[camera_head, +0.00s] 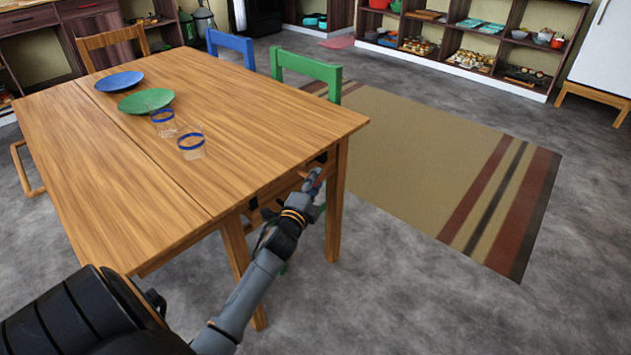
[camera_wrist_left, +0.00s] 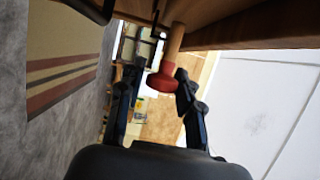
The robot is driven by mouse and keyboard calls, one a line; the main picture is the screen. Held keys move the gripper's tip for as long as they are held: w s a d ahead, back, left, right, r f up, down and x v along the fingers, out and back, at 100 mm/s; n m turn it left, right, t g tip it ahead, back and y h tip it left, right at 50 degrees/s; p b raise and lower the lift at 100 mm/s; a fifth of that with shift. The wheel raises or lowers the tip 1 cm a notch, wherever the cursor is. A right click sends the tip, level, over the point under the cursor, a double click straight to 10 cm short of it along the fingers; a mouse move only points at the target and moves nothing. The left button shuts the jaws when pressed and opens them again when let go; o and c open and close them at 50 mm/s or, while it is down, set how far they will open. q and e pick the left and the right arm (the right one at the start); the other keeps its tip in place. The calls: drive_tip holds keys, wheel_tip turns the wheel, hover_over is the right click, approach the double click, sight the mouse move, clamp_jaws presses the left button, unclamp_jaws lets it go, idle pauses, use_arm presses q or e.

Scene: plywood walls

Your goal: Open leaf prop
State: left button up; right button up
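The wooden table (camera_head: 250,110) has two plates and two glasses on it. In the left wrist view, a wooden rod (camera_wrist_left: 175,42) with a red knob (camera_wrist_left: 162,83) at its end comes out from under the tabletop; it looks like the leaf prop. My left gripper (camera_wrist_left: 157,82) is open, with the knob between its fingertips. The right finger is close to the knob, and I cannot tell whether it touches; a gap shows on the left. In the head view my left gripper (camera_head: 314,182) is below the table's near right edge, partly hiding the prop. My right gripper is not in view.
A blue plate (camera_head: 119,81), a green plate (camera_head: 146,100) and blue-rimmed glasses (camera_head: 191,146) stand on the table. A green chair (camera_head: 308,66) and a blue chair (camera_head: 230,44) are behind it. A striped rug (camera_head: 430,165) lies on open floor to the right.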

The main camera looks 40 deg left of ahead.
use_arm(q)
drive_tip(key=shift+o, duration=1.1)
drive_tip(key=shift+s, duration=0.2)
drive_tip(key=v, duration=1.2)
